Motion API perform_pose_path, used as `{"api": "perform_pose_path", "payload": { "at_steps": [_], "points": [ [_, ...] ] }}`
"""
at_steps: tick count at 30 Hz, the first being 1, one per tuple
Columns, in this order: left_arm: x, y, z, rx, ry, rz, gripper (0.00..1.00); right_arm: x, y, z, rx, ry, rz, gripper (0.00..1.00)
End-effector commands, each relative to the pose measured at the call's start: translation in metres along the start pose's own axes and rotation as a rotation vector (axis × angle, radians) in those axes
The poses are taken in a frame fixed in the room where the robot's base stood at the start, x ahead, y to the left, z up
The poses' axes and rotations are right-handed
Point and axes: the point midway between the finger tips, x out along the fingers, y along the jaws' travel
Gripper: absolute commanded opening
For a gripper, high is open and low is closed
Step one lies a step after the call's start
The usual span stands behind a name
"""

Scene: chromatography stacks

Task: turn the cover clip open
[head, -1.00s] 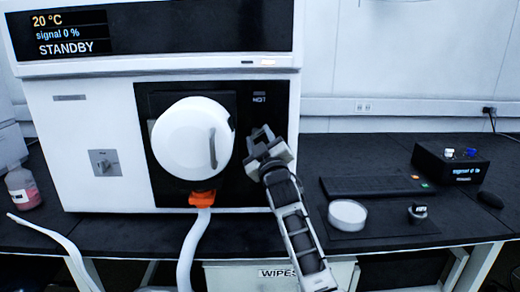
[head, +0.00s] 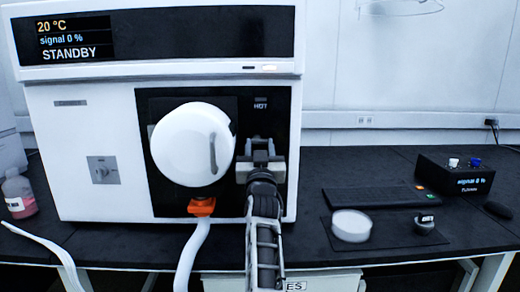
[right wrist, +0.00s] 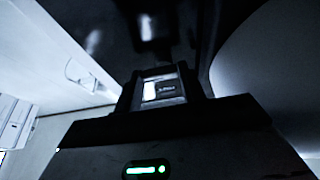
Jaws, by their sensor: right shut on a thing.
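The round white cover (head: 192,144) with a grey handle is closed against the black front panel of the white instrument. My right gripper (head: 262,153) is upright just right of the cover, against the panel below the HOT label. It is shut on the cover clip, which the fingers mostly hide in the head view. In the right wrist view a small pale and dark piece, apparently the clip (right wrist: 163,89), shows between the fingers. How far the clip is turned cannot be told. My left gripper is not in view.
An orange fitting (head: 202,207) with a white hose (head: 193,250) hangs below the cover, left of my right arm. A dark mat (head: 386,231) with a white round dish (head: 351,225) lies to the right. A pink bottle (head: 19,196) stands far left.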

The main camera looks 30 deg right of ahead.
Motion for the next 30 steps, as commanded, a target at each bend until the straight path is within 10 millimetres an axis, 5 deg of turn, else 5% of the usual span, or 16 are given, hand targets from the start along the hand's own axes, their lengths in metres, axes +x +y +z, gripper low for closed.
{"api": "perform_pose_path", "payload": {
  "at_steps": [13,14,16,30],
  "points": [
    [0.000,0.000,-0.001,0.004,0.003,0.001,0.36,-0.001,0.000,0.002,0.014,-0.005,0.003,0.17],
    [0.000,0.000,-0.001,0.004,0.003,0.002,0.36,-0.001,0.000,0.002,0.014,-0.005,0.003,0.43],
    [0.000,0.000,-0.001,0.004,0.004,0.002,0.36,-0.001,0.000,0.002,0.014,-0.005,0.003,0.62],
    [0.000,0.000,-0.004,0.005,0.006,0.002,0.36,-0.012,-0.007,0.004,0.013,-0.004,0.000,0.62]
  ]
}}
